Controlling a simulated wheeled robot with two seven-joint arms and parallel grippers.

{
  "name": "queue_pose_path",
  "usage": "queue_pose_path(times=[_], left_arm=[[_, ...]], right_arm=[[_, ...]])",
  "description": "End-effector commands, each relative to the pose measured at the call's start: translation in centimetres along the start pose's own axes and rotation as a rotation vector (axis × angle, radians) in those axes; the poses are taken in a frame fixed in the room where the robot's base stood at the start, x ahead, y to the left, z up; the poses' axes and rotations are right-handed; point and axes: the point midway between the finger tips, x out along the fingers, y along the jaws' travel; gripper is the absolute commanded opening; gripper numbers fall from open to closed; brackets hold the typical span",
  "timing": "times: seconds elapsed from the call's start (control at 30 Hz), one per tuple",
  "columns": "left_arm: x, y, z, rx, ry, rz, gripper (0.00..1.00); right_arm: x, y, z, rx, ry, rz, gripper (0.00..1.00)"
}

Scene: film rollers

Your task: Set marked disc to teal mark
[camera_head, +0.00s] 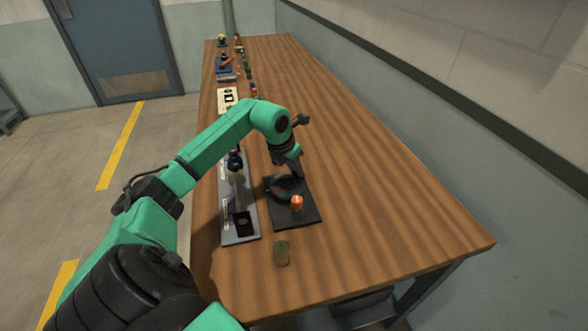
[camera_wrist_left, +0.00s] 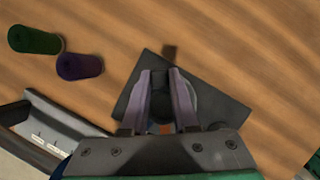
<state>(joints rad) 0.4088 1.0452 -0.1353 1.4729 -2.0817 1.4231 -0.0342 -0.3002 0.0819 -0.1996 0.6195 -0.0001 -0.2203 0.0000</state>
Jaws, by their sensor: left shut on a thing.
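The disc (camera_head: 281,193) is a dark round piece on a black base plate (camera_head: 312,217), with an orange knob (camera_head: 297,202) near its front edge. My left gripper (camera_head: 288,178) is over the back part of the disc and shut on it. In the left wrist view, the two fingers (camera_wrist_left: 161,95) point down over the dark plate (camera_wrist_left: 225,112), with a dark part of the disc between them. A bit of orange shows low between the fingers. I cannot make out the teal mark or the disc's own mark. My right gripper is not in view.
A grey tray (camera_head: 240,234) lies just left of the base plate. A small brownish block (camera_head: 281,253) lies in front. A green cylinder (camera_wrist_left: 35,40) and a purple cylinder (camera_wrist_left: 80,66) lie near the plate. Several objects line the table's far left. The table's right side is clear.

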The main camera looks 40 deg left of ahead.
Motion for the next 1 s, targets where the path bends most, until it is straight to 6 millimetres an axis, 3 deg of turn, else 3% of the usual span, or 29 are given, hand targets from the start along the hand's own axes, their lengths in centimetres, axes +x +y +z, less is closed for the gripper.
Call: queue_pose_path(times=[0.33,1.0], left_arm=[[-0.1,-0.9,0.0,0.289,-0.006,-0.117,0.00],[-0.8,-2.8,-1.0,0.876,-0.009,-0.360,0.00]], right_arm=[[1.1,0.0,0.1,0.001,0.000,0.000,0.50],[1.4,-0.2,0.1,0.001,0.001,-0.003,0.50]])
